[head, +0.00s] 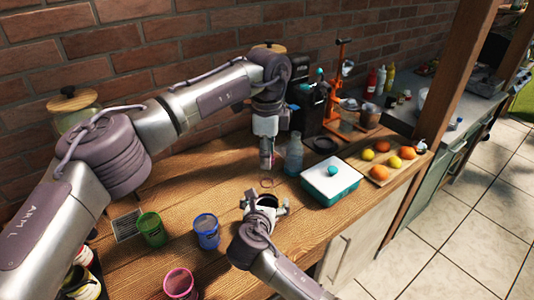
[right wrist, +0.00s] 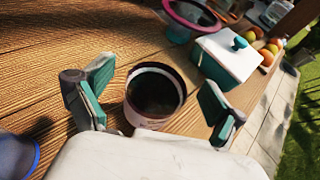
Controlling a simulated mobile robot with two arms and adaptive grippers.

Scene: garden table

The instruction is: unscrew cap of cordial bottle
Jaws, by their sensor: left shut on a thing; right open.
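A clear bluish bottle (head: 293,158), probably the cordial bottle, stands upright on the table behind the teal box. Its cap cannot be made out. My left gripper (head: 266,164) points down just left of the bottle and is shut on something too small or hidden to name. My right gripper (head: 265,207) is open near the table's front edge. In the right wrist view its fingers (right wrist: 156,100) are spread on either side of a dark open pot (right wrist: 153,92), with a visible gap to each side.
A teal box with white lid (head: 330,180) stands right of the bottle, then a fruit tray (head: 408,172). Green (head: 152,230), blue (head: 206,232) and pink cups (head: 179,284) stand at the left front. An orange press (head: 335,92) is behind.

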